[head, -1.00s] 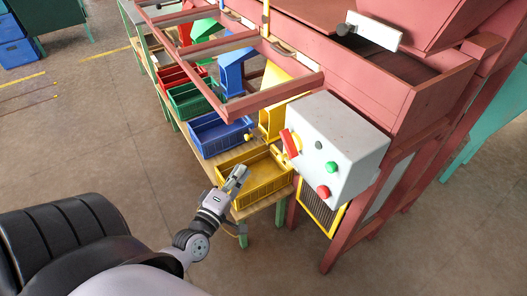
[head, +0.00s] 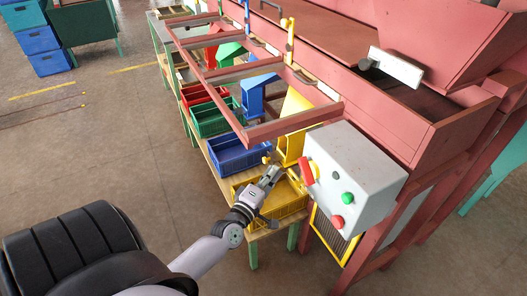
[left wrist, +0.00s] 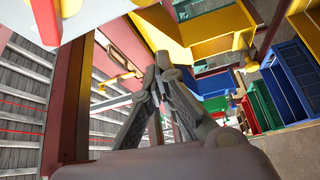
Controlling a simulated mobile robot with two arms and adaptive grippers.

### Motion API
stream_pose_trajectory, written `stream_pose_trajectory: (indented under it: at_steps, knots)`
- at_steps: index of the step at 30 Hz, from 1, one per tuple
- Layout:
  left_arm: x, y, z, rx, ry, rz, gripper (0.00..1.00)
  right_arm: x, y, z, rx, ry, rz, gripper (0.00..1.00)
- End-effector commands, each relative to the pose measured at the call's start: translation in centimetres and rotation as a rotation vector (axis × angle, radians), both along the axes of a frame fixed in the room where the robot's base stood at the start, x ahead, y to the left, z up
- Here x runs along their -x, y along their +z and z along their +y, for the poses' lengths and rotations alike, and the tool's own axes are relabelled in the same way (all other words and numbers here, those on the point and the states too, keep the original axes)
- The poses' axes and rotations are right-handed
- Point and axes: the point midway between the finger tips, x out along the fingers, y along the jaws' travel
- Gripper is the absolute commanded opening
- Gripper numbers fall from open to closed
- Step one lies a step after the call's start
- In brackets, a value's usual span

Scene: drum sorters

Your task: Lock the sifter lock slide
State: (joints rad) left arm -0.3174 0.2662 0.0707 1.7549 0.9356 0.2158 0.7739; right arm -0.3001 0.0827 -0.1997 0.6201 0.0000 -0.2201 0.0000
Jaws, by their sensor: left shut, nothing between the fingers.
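My left gripper (head: 270,176) is shut and empty above the yellow bin (head: 281,226), below and left of the grey control box (head: 362,165). It also shows in the left wrist view (left wrist: 163,66), its fingertips together. I cannot tell for sure which part is the lock slide. A white plate with a black knob (head: 397,67) sits on top of the red sifter machine (head: 430,120), well above the gripper. A yellow handle on a rod (left wrist: 117,80) shows left of the fingers in the left wrist view. My right gripper is not in view.
The control box carries a red lever (head: 308,172), a green button (head: 347,198) and a red button (head: 337,222). A red frame (head: 250,132) overhangs the chutes. Blue (head: 238,155), green (head: 212,118) and red (head: 200,96) bins line the bench. The floor at left is open.

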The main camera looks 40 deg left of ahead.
Motion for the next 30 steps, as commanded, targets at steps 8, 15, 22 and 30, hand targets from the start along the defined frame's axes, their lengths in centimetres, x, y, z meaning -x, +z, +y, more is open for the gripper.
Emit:
stream_pose_trajectory:
  at_steps: [8, 15, 22, 30]
  knots:
    - [-0.6, -0.3, -2.7, 0.000, 0.000, 0.002, 0.00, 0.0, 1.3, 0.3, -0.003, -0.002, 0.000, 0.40]
    - [-0.4, -0.6, -3.7, -0.001, 0.001, 0.001, 0.00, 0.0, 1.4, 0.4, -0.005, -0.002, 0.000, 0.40]
    - [-0.4, -0.6, -3.7, -0.001, 0.000, 0.001, 0.00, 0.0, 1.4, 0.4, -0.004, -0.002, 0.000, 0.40]
    - [0.7, -0.4, -6.4, 0.002, -0.001, 0.002, 0.00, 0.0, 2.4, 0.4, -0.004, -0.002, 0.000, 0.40]
